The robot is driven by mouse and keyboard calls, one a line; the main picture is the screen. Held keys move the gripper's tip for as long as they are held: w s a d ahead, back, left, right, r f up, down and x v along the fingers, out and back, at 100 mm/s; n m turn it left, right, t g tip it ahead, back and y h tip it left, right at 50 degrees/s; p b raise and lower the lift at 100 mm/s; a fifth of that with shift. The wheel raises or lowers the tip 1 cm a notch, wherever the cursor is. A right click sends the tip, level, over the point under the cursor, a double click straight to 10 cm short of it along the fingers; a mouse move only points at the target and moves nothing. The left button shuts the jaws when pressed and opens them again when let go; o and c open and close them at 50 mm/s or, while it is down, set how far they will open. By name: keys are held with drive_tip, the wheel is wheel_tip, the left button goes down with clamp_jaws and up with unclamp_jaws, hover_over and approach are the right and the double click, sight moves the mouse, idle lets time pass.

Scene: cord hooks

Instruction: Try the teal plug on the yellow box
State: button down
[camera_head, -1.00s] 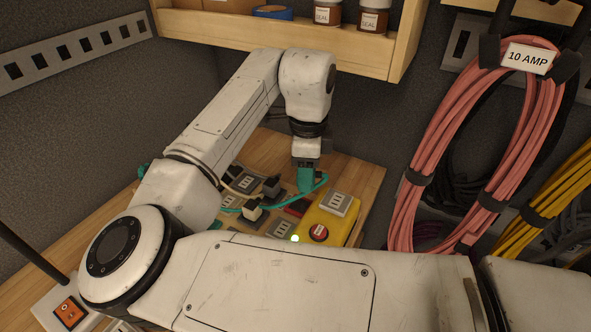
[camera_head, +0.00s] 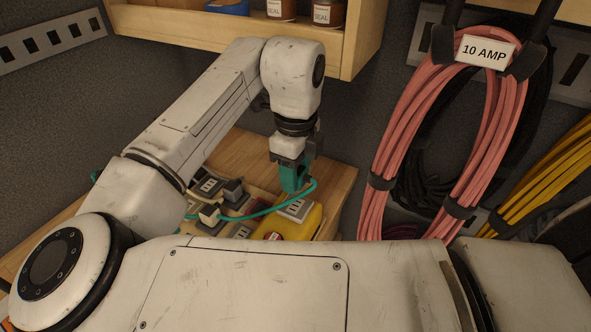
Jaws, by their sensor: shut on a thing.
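My gripper (camera_head: 291,160) points down and is shut on the teal plug (camera_head: 295,178), above the workbench. A teal cord (camera_head: 262,212) runs from the plug to the left, across the other plugs. The yellow box (camera_head: 306,226) is just below the plug and carries a grey socket plate (camera_head: 296,209) and a red button (camera_head: 274,236). The plug's lower end overlaps the top edge of the socket plate in the picture. I cannot tell whether they touch. My forearm hides the front of the yellow box.
Several grey socket plates and a white plug (camera_head: 209,214) and a dark plug (camera_head: 232,190) sit left of the yellow box. Salmon cord coils (camera_head: 393,150) under a "10 AMP" label (camera_head: 485,51) hang at right. A wooden shelf (camera_head: 353,45) is above. Bare wood (camera_head: 245,153) shows behind.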

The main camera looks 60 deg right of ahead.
sight(295, 206)
drive_tip(key=shift+f+b, duration=2.3)
drive_tip(key=shift+f, duration=0.55)
drive_tip(key=shift+p, duration=0.45)
drive_tip(key=shift+f+b, duration=0.4)
drive_tip(key=shift+f, duration=0.25)
idle(0.4)
drive_tip(key=shift+c, duration=2.4)
unclamp_jaws()
drive_tip(key=shift+r, duration=0.15)
wheel_tip(295, 206, up, 11)
drive_tip(key=shift+f+b, duration=0.15)
drive_tip(key=shift+b, duration=0.15)
